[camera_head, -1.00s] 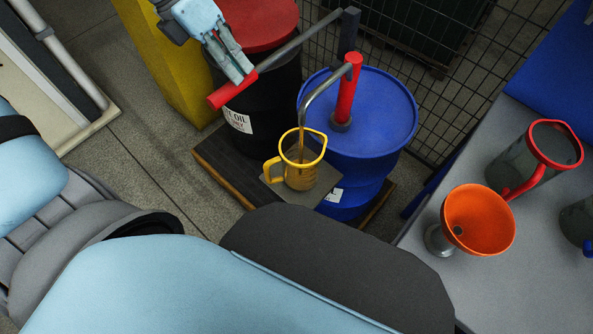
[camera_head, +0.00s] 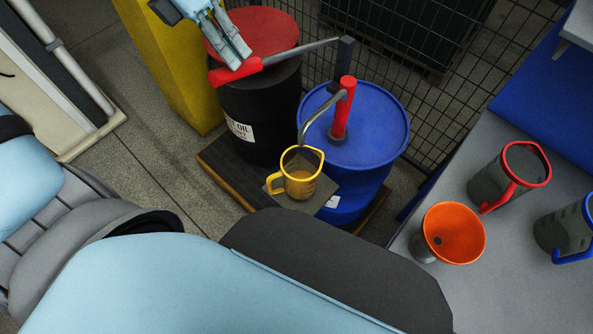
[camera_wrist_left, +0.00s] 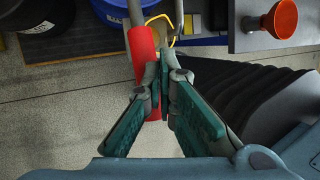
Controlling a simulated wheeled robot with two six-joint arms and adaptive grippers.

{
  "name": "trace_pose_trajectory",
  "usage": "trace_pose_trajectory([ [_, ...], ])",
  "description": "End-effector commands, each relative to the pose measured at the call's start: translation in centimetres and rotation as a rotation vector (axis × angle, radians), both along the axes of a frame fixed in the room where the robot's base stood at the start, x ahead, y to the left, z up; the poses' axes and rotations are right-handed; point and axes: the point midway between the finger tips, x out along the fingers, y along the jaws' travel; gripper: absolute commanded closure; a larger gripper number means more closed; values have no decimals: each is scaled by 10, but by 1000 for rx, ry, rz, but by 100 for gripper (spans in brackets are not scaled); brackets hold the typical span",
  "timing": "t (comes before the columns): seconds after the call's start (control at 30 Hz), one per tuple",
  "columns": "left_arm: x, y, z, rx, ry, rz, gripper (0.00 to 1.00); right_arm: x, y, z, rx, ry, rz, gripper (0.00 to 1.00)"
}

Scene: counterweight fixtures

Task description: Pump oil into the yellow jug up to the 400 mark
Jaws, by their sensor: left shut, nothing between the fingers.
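The yellow jug (camera_head: 297,185) stands on a small plate under the pump spout, with brown oil in its lower part. Its marks are too small to read. The hand pump's red column (camera_head: 343,110) rises from the blue drum (camera_head: 375,125). The spout (camera_head: 313,115) curves down over the jug; no oil stream shows. The pump lever (camera_head: 300,52) ends in a red handle (camera_head: 222,76). My left gripper (camera_head: 241,62) is shut, with its fingertips at the handle. In the left wrist view the fingers (camera_wrist_left: 165,65) are beside the red handle (camera_wrist_left: 143,52). My right gripper is out of view.
A black oil drum (camera_head: 262,105) with a red lid stands left of the blue drum on a dark pallet (camera_head: 225,170). A wire fence (camera_head: 440,90) is behind. An orange funnel (camera_head: 455,225), a red-rimmed jug (camera_head: 510,175) and a blue-handled jug (camera_head: 565,230) stand on the grey table.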

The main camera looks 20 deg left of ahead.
Motion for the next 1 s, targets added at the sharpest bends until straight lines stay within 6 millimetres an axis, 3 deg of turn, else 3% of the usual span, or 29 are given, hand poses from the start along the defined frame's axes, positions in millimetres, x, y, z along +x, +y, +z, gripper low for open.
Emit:
trace_pose_trajectory([
  [0.23,0,0,-13,0,0,0,100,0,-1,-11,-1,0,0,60],
  [1.0,0,0,-123,0,0,0,100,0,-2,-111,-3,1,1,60],
])
